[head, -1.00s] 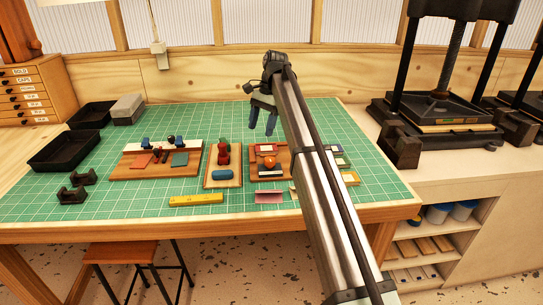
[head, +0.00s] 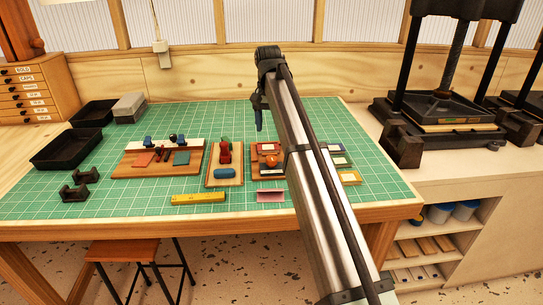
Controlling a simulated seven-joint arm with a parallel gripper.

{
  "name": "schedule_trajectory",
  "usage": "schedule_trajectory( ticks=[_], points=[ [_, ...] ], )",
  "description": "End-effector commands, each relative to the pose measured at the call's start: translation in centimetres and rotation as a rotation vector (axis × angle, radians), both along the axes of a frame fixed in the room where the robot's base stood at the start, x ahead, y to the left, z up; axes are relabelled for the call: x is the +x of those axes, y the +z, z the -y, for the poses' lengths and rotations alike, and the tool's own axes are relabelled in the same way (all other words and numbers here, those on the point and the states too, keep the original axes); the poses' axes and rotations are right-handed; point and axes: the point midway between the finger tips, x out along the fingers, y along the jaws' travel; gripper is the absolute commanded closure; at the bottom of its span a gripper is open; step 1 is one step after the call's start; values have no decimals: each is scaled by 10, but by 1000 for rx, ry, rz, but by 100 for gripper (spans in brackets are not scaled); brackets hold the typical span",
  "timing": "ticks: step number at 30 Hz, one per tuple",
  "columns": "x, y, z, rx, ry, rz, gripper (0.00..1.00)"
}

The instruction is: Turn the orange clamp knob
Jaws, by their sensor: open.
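The orange clamp knob (head: 271,160) is a small round knob on a wooden board (head: 256,174) at the middle of the green mat, just left of my arm. My gripper (head: 259,118) hangs above the mat, beyond and above the knob in the picture, touching nothing. Its blue-grey fingers point down and are seen nearly edge-on, with no object visible between them. My forearm covers part of the board's right side.
Left of the knob stand a board with a red and green piece (head: 224,155) and a board with blue knobs (head: 160,158). A yellow ruler (head: 198,197) and a pink block (head: 270,195) lie in front. Black trays (head: 66,149) are at left; a press (head: 440,110) stands right.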

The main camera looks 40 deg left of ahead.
Motion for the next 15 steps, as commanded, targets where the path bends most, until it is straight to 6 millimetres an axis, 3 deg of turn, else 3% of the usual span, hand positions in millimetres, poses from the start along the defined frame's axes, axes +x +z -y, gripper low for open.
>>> schedule_trajectory(
  ticks=[15],
  points=[
    [0,-89,3,0,-2,-1,35]
  ],
)
